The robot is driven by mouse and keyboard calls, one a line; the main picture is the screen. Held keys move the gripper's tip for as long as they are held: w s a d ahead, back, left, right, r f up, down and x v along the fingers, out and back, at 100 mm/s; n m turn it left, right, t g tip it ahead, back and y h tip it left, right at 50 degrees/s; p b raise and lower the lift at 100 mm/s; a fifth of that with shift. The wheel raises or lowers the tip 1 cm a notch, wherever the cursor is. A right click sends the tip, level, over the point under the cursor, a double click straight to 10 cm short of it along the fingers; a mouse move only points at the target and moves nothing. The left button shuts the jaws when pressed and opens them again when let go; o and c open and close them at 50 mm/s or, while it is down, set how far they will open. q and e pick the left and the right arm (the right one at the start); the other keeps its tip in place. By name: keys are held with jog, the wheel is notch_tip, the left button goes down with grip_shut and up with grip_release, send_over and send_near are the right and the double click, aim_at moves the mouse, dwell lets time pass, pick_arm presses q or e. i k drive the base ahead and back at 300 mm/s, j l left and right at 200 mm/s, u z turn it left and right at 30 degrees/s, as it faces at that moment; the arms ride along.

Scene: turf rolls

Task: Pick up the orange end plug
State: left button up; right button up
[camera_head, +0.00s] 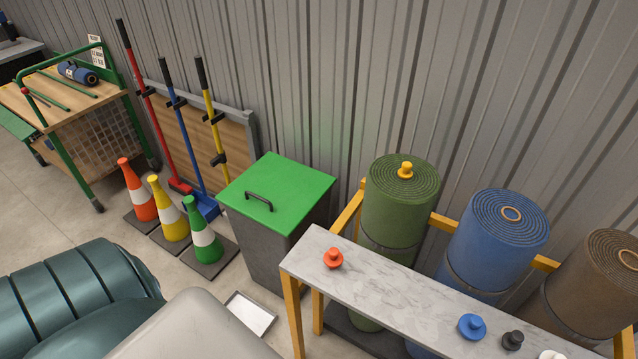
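The orange end plug (333,258) sits near the left end of a narrow marble-topped bench (390,288). It is a round disc with a smaller knob on top. Nothing touches it or covers it. Neither of my grippers shows in the head view.
A blue plug (472,326), a black plug (512,340) and a white plug (551,355) stand farther right on the bench. Behind it are a green roll (400,205) with a yellow plug (405,170), a blue roll (495,240) and a brown roll (600,285). A green-lidded bin (277,195) stands left.

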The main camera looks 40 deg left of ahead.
aim_at(333, 258)
jog(key=u, duration=1.05)
